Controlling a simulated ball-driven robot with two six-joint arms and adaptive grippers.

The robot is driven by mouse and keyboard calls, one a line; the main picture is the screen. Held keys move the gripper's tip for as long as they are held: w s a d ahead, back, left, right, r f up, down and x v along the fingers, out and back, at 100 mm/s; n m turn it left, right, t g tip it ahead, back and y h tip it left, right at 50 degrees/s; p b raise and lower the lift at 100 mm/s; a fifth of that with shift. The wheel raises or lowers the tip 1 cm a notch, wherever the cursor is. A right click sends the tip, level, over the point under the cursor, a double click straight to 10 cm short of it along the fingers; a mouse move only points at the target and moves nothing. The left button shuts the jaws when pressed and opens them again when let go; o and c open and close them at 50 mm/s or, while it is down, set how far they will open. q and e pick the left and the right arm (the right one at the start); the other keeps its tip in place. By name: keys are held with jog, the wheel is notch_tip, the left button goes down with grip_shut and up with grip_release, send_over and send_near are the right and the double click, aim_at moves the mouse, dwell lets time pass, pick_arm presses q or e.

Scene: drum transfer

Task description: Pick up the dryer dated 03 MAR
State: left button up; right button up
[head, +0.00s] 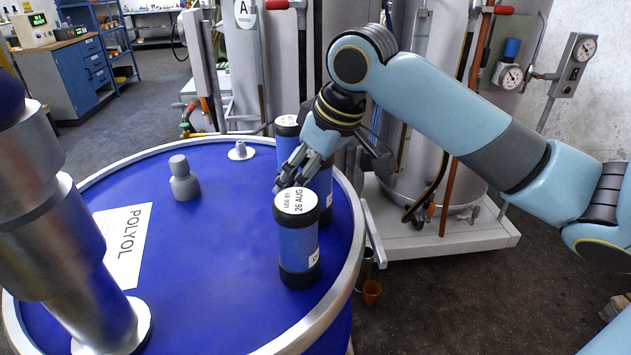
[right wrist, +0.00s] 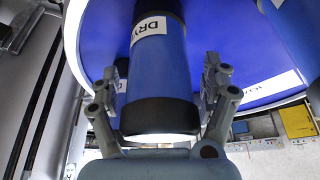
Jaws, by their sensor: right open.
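A dryer, a blue cylinder with black ends and a white top label "USE BY 26 AUG" (head: 298,238), stands upright on the blue drum (head: 225,260). A second dryer (head: 287,134) stands behind it, its top date too small to read. A third (head: 325,190) is mostly hidden by my right gripper and the front dryer. My right gripper (head: 292,178) is over this group. In the right wrist view its open fingers (right wrist: 163,95) stand either side of a dryer (right wrist: 160,70) with a "DRY" side label; its date is not visible. My left gripper is out of view.
A grey bottle-shaped fitting (head: 184,180), a small white fitting (head: 241,151) and a "POLYOL" label (head: 122,245) are on the drum. A large silver column (head: 75,250) stands at left. Tanks with pipes and gauges (head: 510,76) stand behind. The drum's middle is clear.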

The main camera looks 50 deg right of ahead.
jog(key=c, duration=1.4)
jog(key=shift+o, duration=0.2)
jog(key=shift+r, duration=0.1)
